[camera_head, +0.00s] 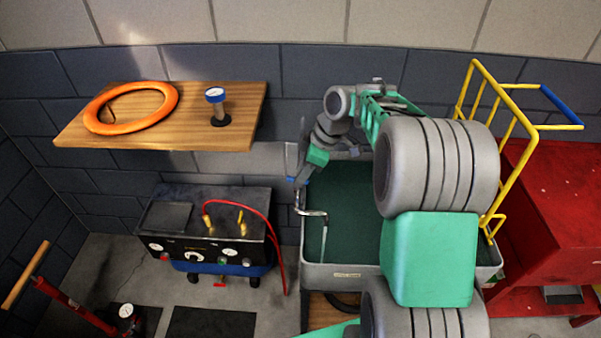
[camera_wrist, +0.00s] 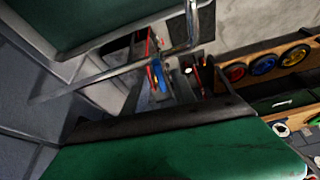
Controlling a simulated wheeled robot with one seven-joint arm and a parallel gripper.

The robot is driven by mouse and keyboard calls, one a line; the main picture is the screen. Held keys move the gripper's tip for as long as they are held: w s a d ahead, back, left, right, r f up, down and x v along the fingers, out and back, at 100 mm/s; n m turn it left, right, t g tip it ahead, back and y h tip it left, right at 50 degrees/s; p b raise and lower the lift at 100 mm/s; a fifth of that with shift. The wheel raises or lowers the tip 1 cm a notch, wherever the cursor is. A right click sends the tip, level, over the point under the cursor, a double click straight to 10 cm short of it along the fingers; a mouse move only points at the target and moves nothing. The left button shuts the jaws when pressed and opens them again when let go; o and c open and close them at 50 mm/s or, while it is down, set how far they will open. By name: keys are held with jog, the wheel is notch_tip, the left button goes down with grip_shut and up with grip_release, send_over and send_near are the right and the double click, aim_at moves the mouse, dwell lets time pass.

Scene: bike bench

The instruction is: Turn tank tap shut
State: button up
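The grey-rimmed tank (camera_head: 490,268) with a dark green inside stands right of centre in the head view, partly hidden by my arm. The tap's bent silver spout (camera_head: 318,213) rises at its left rim and turns in over the tank. A small blue part shows at the top of the tap, close to my gripper (camera_head: 296,172). I cannot tell whether they touch. My gripper is above the tank's left rim, and its fingers are too small to read. In the wrist view the silver pipe (camera_wrist: 193,28) is at the top, beside the tank rim (camera_wrist: 75,68).
A black bench unit (camera_head: 205,225) with a red hose stands left of the tank. A wooden shelf (camera_head: 190,95) holds an orange ring and a gauge. A red cabinet (camera_head: 550,205) and a yellow-railed frame (camera_head: 490,85) are at right. Floor shows between unit and tank.

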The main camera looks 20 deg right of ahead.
jog(key=shift+a+f, duration=0.1)
jog(key=shift+f, duration=0.05)
jog(key=shift+c, duration=0.5)
grip_shut()
jog(key=shift+a, duration=0.1)
